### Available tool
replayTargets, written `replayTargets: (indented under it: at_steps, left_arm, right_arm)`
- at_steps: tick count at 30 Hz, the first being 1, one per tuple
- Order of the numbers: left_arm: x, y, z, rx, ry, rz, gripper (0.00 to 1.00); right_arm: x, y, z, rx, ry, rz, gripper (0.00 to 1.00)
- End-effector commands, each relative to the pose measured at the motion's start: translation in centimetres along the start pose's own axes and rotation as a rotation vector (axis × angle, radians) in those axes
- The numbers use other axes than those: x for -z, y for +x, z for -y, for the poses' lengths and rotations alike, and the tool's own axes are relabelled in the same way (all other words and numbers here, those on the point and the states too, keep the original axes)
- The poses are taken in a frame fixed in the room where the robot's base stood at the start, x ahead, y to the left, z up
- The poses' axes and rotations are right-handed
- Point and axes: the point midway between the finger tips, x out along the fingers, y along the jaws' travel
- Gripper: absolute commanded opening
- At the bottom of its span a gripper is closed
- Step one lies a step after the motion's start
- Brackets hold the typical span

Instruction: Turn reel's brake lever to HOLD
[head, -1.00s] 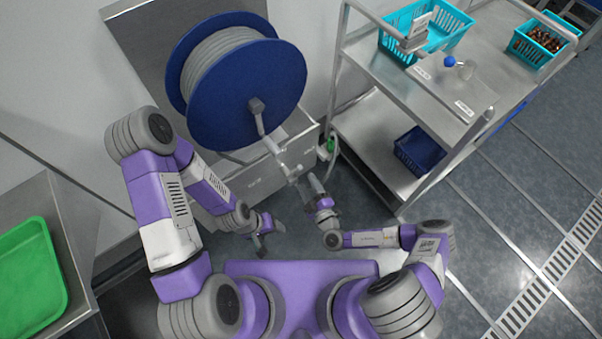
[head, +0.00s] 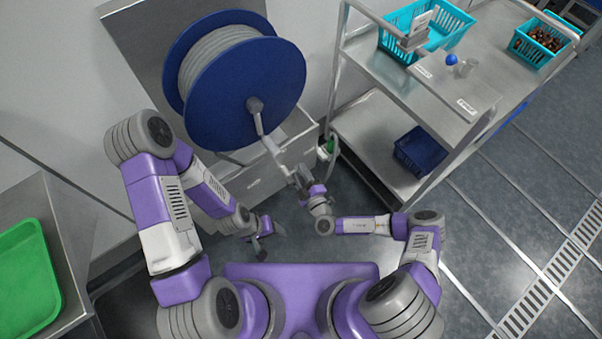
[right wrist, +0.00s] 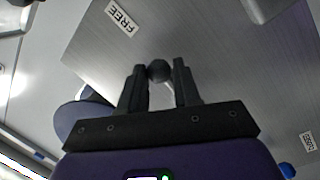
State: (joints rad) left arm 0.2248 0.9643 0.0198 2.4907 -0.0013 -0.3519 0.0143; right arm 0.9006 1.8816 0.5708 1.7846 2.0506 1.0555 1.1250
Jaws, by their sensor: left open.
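The blue-flanged reel (head: 275,80) stands on a grey metal box below its crank. My right gripper (head: 298,174) is at the front of this box. In the right wrist view, its fingers (right wrist: 160,80) stand either side of the lever's dark round knob (right wrist: 158,70) and appear closed on it. The stem is mostly hidden. A FREE label (right wrist: 122,17) is on the metal plate (right wrist: 220,70) at the upper left. A second white label (right wrist: 307,141) at the lower right is too small to read surely. My left gripper (head: 264,238) is open and empty, lower left of the right one.
A metal cart (head: 375,140) stands close right of the box, with a turquoise basket (head: 455,27) on top and a dark blue bin (head: 420,150) below. A green tray (head: 25,280) lies on the left table. Open floor is at the right.

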Motion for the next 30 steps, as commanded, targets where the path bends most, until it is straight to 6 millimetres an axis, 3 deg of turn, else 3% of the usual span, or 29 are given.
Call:
replayTargets:
  at_steps: [2,20,30]
  left_arm:
    - [0.0,0.0,0.0,0.000,0.000,0.000,0.68]
    - [0.0,-0.6,-0.2,0.000,0.000,0.000,0.68]
    - [-0.1,-2.4,-0.9,0.000,0.000,0.000,0.68]
  right_arm:
    - [0.1,0.0,-0.1,-0.003,0.001,-0.001,0.02]
    - [0.4,0.1,-0.5,-0.018,-0.062,-0.011,0.00]
    - [1.2,0.1,-1.3,-0.050,-0.253,-0.033,0.00]
